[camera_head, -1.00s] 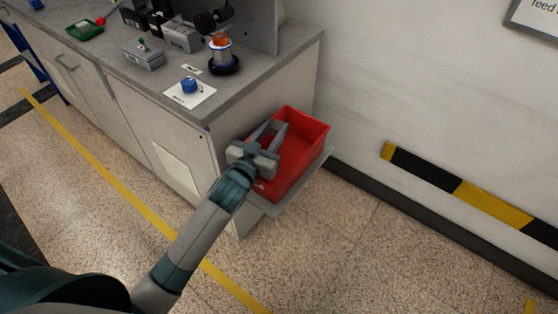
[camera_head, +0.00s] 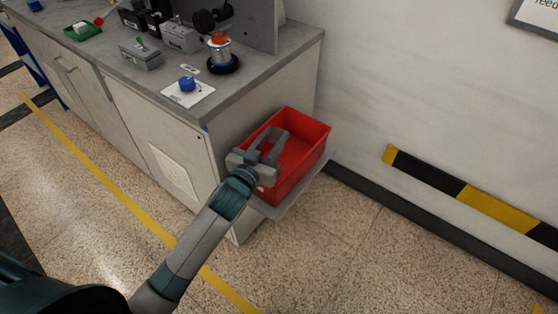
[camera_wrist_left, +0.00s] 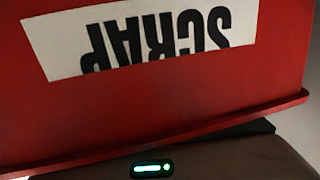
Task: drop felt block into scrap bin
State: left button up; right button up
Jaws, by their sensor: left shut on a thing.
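The scrap bin (camera_head: 308,157) is a red open box on a low grey shelf at the end of the workbench. Its white label (camera_wrist_left: 140,38) reads SCRAP upside down in the left wrist view, where the red wall (camera_wrist_left: 285,70) fills much of the picture. My left gripper (camera_head: 274,138) is over the bin's left part in the head view, its fingers pointing away from me. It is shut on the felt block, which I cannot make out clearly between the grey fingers. My right gripper is not in view.
The grey workbench (camera_head: 240,85) stands left of the bin and carries a wire spool (camera_head: 220,52), a blue knob on a white card (camera_head: 188,92), grey boxes and a green tray (camera_head: 82,31). A white wall is behind. The floor in front is clear.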

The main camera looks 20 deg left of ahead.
pick_arm(q)
jog(key=o, duration=1.1)
jog(key=shift+s, duration=0.1)
jog(key=s+a, duration=0.2)
jog(key=s, duration=1.5)
jog(key=shift+a+r, duration=0.3)
jog(key=shift+r, duration=0.15)
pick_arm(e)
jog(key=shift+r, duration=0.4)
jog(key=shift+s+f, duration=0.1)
